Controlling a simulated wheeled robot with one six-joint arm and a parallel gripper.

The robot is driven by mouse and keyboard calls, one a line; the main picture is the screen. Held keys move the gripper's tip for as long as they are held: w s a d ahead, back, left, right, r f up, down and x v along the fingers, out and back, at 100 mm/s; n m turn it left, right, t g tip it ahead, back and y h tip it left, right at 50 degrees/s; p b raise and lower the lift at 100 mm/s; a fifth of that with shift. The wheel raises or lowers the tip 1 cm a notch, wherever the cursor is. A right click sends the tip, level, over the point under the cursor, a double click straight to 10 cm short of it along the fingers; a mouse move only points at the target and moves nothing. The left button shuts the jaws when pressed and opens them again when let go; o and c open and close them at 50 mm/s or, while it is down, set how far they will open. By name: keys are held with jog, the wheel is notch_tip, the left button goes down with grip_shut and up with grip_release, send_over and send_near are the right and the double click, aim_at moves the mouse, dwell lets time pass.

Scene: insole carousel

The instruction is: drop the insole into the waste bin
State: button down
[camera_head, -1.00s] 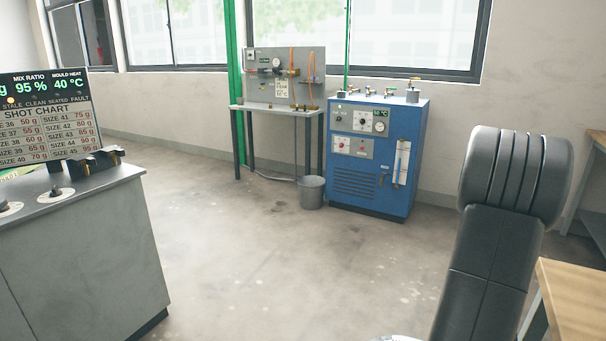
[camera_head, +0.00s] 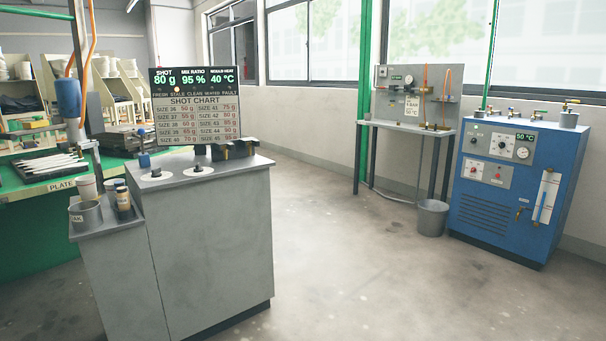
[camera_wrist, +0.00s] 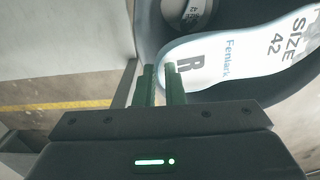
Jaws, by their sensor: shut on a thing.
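In the wrist view, the insole (camera_wrist: 235,62) is white, printed "Fenlark", "SIZE 42" and a large "R". My gripper (camera_wrist: 161,72) has green fingers shut on the insole's near left end. Beneath and around the insole is a dark, rounded container (camera_wrist: 146,32), which looks like a bin seen from above. The insole lies across its opening in the picture; the height between them is unclear. A pale rounded thing with dark lettering (camera_wrist: 190,12) shows inside it, partly cut off. The head view shows neither my gripper nor the insole.
In the head view, a grey console (camera_head: 215,235) with a shot-chart screen (camera_head: 195,105) stands left. A grey bucket (camera_head: 432,218) stands between the workbench (camera_head: 410,126) and the blue machine (camera_head: 515,190). Open floor lies in front. A yellow floor line (camera_wrist: 60,105) shows in the wrist view.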

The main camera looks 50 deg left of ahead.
jog(key=shift+f+b, duration=0.85)
jog(key=shift+f, duration=0.65)
jog(key=shift+r, duration=0.1)
jog(key=c, duration=1.4)
grip_release()
jog(key=shift+c, duration=0.2)
notch_tip(320, 180, up, 14)
jog(key=p, duration=0.5)
jog(key=shift+f, duration=0.2)
